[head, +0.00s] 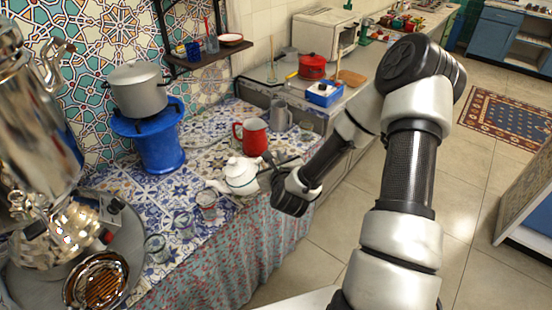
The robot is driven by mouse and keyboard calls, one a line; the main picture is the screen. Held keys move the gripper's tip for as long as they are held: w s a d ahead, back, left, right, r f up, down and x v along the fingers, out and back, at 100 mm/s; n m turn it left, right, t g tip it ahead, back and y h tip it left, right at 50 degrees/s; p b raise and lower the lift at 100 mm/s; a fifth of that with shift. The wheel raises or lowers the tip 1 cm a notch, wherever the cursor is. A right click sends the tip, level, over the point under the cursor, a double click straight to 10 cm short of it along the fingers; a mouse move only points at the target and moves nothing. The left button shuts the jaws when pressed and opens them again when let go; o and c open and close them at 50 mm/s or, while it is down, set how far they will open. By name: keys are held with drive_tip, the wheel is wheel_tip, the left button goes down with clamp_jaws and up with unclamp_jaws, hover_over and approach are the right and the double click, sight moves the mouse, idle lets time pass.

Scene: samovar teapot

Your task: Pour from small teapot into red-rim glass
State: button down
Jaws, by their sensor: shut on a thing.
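The small white teapot (240,176) is on or just above the tiled counter, its spout toward the left and its lid on. My gripper (267,174) comes from the right and is shut on the teapot at its handle side; the fingertips and handle are small and partly hidden. The red-rim glass (207,203) stands on the counter near its front edge, just below and left of the spout. I cannot tell whether the teapot touches the counter. It looks about upright.
Other small glasses (184,222) stand left of the red-rim glass. A red mug (251,136) and a grey pitcher (281,116) stand behind the teapot. A large metal samovar (40,130) fills the left. A pot (138,90) sits on a blue stand (150,143).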

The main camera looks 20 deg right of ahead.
drive_tip(key=shift+a+r+n+h+p, duration=0.25)
drive_tip(key=shift+r+p, duration=0.35)
drive_tip(key=shift+r, duration=0.15)
drive_tip(key=shift+a+r+n+h+p, duration=0.15)
drive_tip(key=shift+a+r+n+p, duration=0.1)
drive_tip(key=shift+r+p, duration=0.45)
drive_tip(key=shift+a+r+n, duration=0.25)
drive_tip(key=shift+r+n, duration=0.05)
drive_tip(key=shift+r, duration=0.5)
idle(5.8)
